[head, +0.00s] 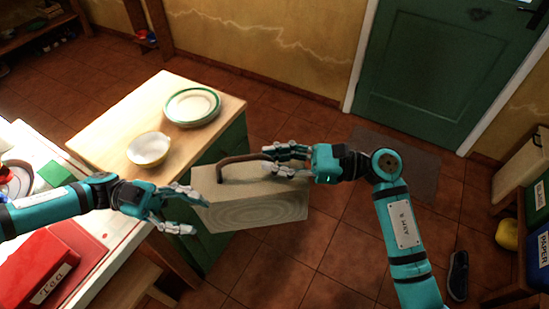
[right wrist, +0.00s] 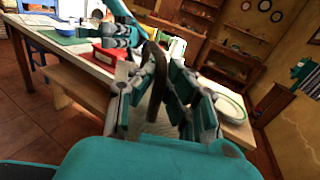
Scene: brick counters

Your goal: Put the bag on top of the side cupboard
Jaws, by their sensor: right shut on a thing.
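The bag (head: 252,203) is pale grey with a ringed pattern and a brown handle (head: 238,158). My right gripper (head: 287,160) is shut on the handle and the bag hangs beside the green cupboard. In the right wrist view the handle (right wrist: 157,85) passes between the fingers (right wrist: 155,100). The cupboard has a light wooden top (head: 120,115) and green sides. My left gripper (head: 187,208) is open and empty, close to the bag's left edge; I cannot tell whether it touches.
A stack of plates (head: 192,106) and a yellowish bowl (head: 149,149) stand on the cupboard top, with bare wood at left and back. A white table with a red box (head: 38,268) is at the left. A shoe (head: 458,276) lies on the floor at right.

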